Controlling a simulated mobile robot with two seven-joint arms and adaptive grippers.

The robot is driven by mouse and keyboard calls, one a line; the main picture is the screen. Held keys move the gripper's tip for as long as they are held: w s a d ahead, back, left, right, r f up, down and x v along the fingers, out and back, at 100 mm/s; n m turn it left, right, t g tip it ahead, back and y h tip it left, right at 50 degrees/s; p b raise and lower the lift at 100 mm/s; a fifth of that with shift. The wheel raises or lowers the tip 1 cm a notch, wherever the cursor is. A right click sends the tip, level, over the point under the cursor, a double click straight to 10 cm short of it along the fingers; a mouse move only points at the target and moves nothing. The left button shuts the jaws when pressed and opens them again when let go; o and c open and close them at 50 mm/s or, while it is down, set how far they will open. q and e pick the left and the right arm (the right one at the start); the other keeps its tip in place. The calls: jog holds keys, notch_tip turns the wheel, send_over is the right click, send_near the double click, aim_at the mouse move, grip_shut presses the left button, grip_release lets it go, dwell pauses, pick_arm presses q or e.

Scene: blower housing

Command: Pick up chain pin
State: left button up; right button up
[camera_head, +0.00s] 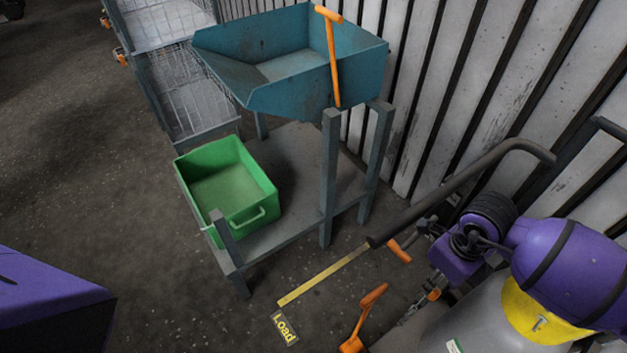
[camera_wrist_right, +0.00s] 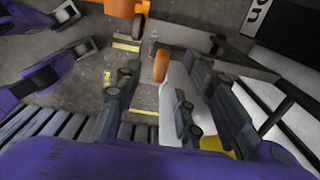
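No part is clearly recognisable as the chain pin. An orange handle (camera_head: 400,250) shows beside my right arm in the head view, and another orange handle (camera_head: 372,298) stands nearer the bottom edge. In the right wrist view, an upright rounded orange piece (camera_wrist_right: 160,65) shows beyond and between the fingertips. I cannot tell which handle it is. My right gripper (camera_wrist_right: 155,86) is open, with its dark fingers spread and nothing between them. In the head view the right fingers are not clear beside the purple wrist. My left gripper is not in the head view.
A teal hopper (camera_head: 275,98) with an orange T-handle (camera_head: 331,55) stands on a grey frame. A green crate (camera_head: 238,215) sits on the frame's lower shelf. A black bar (camera_head: 455,190) crosses near my right arm. A corrugated wall (camera_head: 480,85) stands behind.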

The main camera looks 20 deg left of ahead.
jog(key=f, duration=0.5)
jog(key=shift+d+f, duration=0.2)
jog(key=shift+d, duration=0.1)
jog(key=shift+c, duration=0.4)
grip_shut()
